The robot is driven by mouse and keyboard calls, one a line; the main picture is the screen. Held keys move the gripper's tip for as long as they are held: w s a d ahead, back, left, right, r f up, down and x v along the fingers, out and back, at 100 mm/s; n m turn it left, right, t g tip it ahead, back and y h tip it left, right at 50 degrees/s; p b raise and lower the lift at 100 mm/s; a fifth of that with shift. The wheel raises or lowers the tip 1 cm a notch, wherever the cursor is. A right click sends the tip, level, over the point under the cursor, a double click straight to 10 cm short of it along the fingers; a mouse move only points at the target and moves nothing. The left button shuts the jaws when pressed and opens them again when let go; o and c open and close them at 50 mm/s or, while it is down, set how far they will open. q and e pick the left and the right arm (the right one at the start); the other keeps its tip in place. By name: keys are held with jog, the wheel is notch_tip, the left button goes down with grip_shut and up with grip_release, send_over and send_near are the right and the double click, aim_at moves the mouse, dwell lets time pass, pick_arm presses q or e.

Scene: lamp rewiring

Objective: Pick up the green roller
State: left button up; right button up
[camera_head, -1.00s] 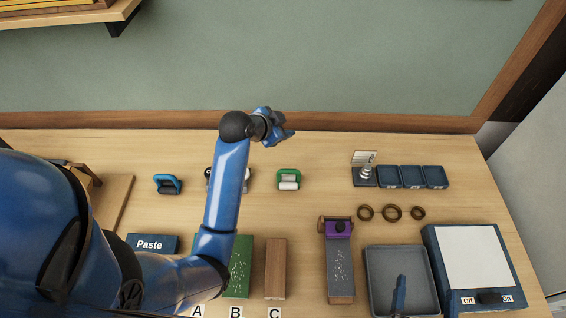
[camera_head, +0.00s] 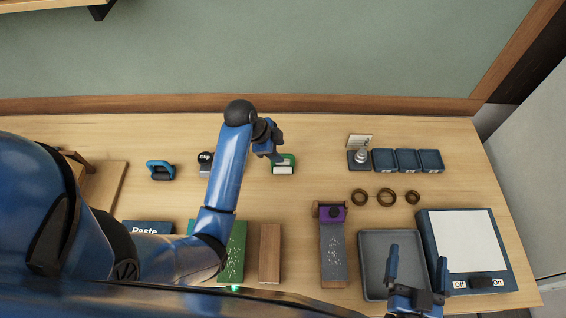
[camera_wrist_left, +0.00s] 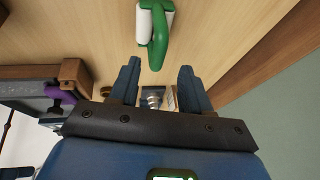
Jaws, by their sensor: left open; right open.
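The green roller (camera_head: 284,163), a green handle frame with a white roll, lies on the table in the head view, partly behind my left gripper. It also shows at the top of the left wrist view (camera_wrist_left: 157,36), beyond and between the fingertips. My left gripper (camera_head: 270,152) is open and empty, just above and beside the roller; its two fingers show apart in the left wrist view (camera_wrist_left: 158,75). My right gripper (camera_head: 418,275) is open with fingers spread, over the grey tray at the front right.
A blue roller (camera_head: 160,170) and a black Clip holder (camera_head: 205,163) stand left. Blue dishes (camera_head: 407,160) and brown rings (camera_head: 387,197) are on the right. A grey tray (camera_head: 374,240), a purple clamp (camera_head: 330,211) and a switch box (camera_head: 466,240) stand in front. The table behind the roller is clear.

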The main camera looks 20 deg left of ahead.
aim_at(282, 155)
pick_arm(q)
jog(key=shift+d+f+p, duration=0.1)
jog(key=shift+f+p, duration=0.35)
jog(key=shift+f, duration=0.2)
jog(key=shift+p+x, duration=0.45)
jog(key=shift+x, duration=1.6)
jog(key=shift+a, duration=0.2)
jog(key=shift+c, duration=0.5)
grip_shut()
